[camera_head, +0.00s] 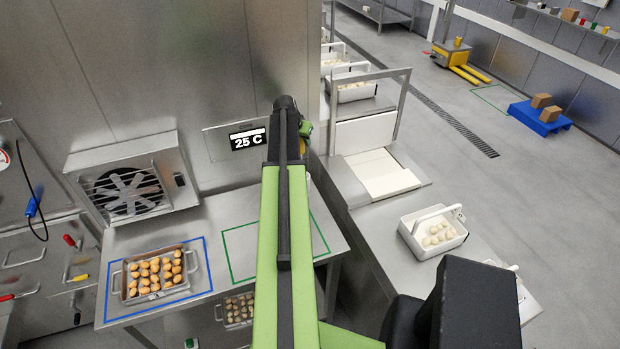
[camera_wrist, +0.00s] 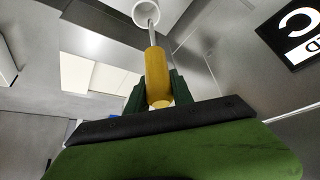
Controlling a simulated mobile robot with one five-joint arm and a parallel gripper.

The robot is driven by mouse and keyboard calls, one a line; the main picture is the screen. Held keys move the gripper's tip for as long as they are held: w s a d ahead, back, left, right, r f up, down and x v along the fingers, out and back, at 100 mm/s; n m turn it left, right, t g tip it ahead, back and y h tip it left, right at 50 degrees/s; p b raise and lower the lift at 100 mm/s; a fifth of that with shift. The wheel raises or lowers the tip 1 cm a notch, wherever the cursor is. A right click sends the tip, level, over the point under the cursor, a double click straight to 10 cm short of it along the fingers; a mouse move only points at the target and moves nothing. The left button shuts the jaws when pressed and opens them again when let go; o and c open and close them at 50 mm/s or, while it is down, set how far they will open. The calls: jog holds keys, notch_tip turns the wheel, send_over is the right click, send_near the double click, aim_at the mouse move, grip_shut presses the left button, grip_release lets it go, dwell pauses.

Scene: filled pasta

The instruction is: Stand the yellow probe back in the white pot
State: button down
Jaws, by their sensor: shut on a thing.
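My gripper (camera_wrist: 157,90) is shut on the yellow probe (camera_wrist: 157,72) in the wrist view, with a dark green finger on each side of its handle. The probe's thin metal tip points away from the gripper towards the round white pot (camera_wrist: 135,16) at the top of that view. The tip overlaps the pot's opening in the picture; I cannot tell whether it is inside or short of it. In the head view my green arm hides the pot and most of the gripper.
A steel table holds a tray of browned pasta (camera_head: 118,283) in a blue outline, beside an empty green outline (camera_head: 240,243). A 25 C display (camera_head: 248,140) is on the wall. A side counter bears a white basket (camera_head: 425,247).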

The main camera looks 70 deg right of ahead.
notch_tip(320, 180, down, 10)
jog(key=b, duration=0.9)
jog(key=shift+f+b, duration=0.15)
jog(key=shift+b, duration=0.2)
jog(key=c, duration=1.1)
grip_release()
jog(key=p+v, duration=1)
jog(key=v, duration=0.2)
jog(key=shift+r+p, duration=0.2)
jog(key=shift+p, duration=0.2)
jog(key=shift+w, duration=0.1)
